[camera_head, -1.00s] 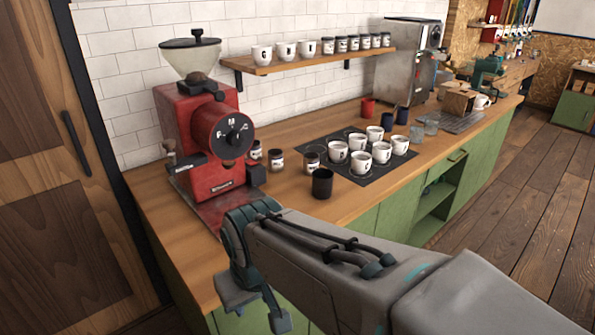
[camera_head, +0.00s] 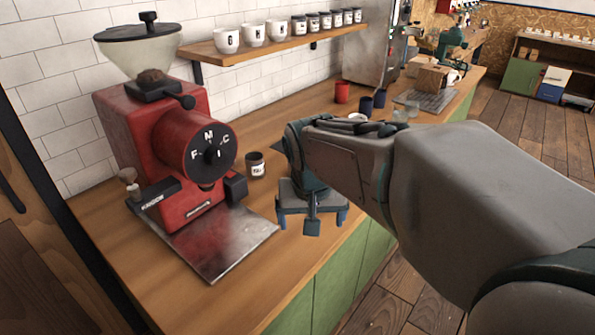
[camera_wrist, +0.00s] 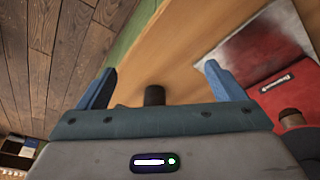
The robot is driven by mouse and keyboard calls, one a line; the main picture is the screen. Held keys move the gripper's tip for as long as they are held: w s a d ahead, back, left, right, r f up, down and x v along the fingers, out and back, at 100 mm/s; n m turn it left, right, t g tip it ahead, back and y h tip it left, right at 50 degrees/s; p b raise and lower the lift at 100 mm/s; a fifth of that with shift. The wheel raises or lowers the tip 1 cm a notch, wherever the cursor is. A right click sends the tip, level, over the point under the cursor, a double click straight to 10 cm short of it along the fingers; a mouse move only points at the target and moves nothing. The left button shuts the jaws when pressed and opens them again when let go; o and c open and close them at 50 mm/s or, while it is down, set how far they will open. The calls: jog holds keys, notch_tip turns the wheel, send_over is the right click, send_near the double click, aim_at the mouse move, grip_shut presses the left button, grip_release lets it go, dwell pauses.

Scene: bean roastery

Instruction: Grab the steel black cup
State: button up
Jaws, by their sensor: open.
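The red grinder (camera_head: 170,150) with its steel tray (camera_head: 225,242) stands left of my gripper. A labelled dark jar (camera_head: 256,166) is close by. Red (camera_head: 342,92) and dark blue cups (camera_head: 366,105) stand farther back. A shelf (camera_head: 215,66) holds white cups and jars.

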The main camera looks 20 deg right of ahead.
jog(key=w+d+m+h+b, duration=0.1)
jog(key=w+d+m, duration=0.25)
jog(key=w, duration=0.75)
jog(key=w+d+m+h, duration=0.1)
jog(key=w+d+m, duration=0.25)
jog(key=w, duration=0.65)
jog(key=shift+p+x, duration=0.75)
jog(key=shift+x, duration=6.55)
jog(key=shift+d, duration=0.1)
jog(key=c, duration=1.1)
